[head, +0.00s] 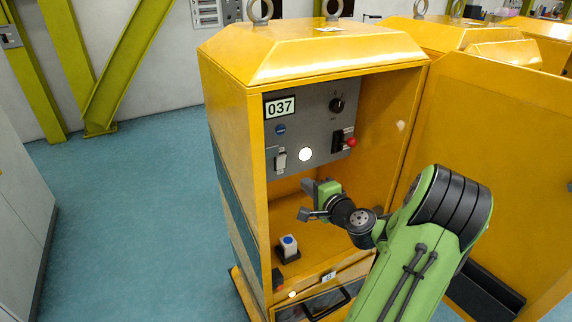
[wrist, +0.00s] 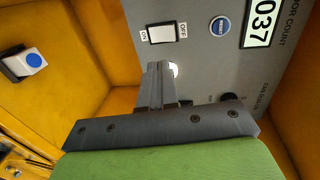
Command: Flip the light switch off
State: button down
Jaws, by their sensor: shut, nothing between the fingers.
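The light switch (head: 280,160) is a white rocker in a dark frame on the grey control panel (head: 318,112) inside the yellow cabinet. In the wrist view the light switch (wrist: 162,33) shows whole, with OFF marked at its right end and ON at its left end. I cannot tell which side is pressed in. My gripper (head: 303,214) is inside the cabinet opening, below the panel. In the wrist view my gripper (wrist: 160,66) has its fingers together and empty, just below the switch and apart from it. A lit round white lamp (head: 305,154) is partly hidden behind the fingertips there.
The panel also holds a blue button (head: 280,129), a black knob (head: 337,105) and a red-tipped lever (head: 350,142). A white box with a blue button (head: 289,245) stands on the cabinet floor. The open yellow door (head: 500,150) is at right, near my arm.

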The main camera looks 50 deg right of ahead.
aim_at(281, 160)
jog(key=x, duration=0.4)
jog(key=p+x, duration=0.1)
jog(key=x, duration=0.3)
jog(key=r+p+x, duration=0.1)
jog(key=x, duration=0.3)
jog(key=shift+w+r, duration=0.1)
jog(key=shift+w, duration=0.25)
jog(key=p, duration=0.1)
jog(key=r+p, duration=0.1)
jog(key=p, duration=0.1)
jog(key=shift+w+d+g+y, duration=0.1)
jog(key=shift+w+g+y, duration=0.2)
jog(key=shift+f+b, duration=0.35)
jog(key=shift+f, duration=0.05)
jog(key=shift+s, duration=0.15)
